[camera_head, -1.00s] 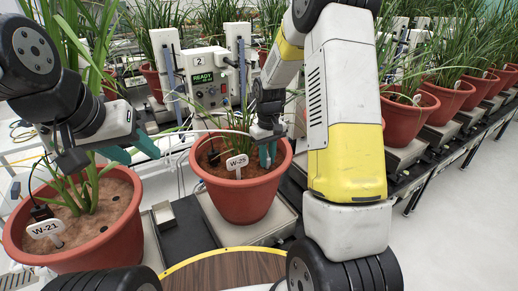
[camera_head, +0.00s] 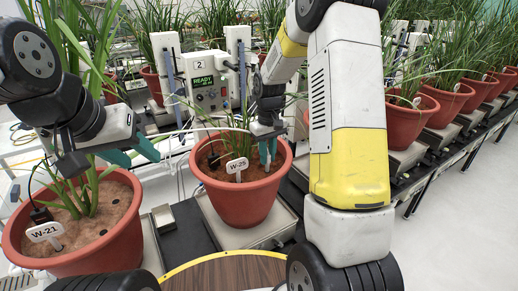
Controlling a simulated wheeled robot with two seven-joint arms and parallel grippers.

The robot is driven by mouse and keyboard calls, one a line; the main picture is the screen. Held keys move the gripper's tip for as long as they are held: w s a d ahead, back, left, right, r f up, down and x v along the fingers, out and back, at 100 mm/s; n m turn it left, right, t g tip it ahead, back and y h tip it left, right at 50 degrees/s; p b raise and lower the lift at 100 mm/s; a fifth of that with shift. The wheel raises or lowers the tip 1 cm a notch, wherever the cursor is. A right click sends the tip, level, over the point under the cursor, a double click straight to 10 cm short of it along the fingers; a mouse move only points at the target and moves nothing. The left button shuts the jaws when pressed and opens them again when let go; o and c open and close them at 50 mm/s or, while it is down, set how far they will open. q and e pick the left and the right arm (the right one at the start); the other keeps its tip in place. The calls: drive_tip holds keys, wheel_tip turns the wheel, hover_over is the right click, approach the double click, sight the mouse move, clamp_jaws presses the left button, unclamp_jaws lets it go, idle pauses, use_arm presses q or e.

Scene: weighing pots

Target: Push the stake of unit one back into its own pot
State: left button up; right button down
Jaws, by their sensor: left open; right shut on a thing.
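A terracotta pot (camera_head: 75,262) at the left holds a grassy plant and a white label stake (camera_head: 45,231) reading W-21, which stands in its soil. A second pot (camera_head: 243,206) in the middle has a white label stake (camera_head: 237,166) that seems to read W-25. It stands upright in the soil. My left gripper (camera_head: 133,155) is open and empty above the back right rim of the left pot. My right gripper (camera_head: 267,152) is shut inside the right rim of the middle pot, low over the soil. What it holds is hidden by its fingers.
The middle pot stands on a scale plate (camera_head: 261,235). A control box (camera_head: 205,85) marked 2 and showing READY stands behind. A black clip (camera_head: 41,214) with a cable sits in the left pot. More potted plants (camera_head: 408,112) line the right bench. A round wooden top (camera_head: 225,272) is in front.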

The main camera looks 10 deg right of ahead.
drive_tip(key=shift+r, duration=1.95)
wheel_tip(320, 180, up, 7)
idle(1.0)
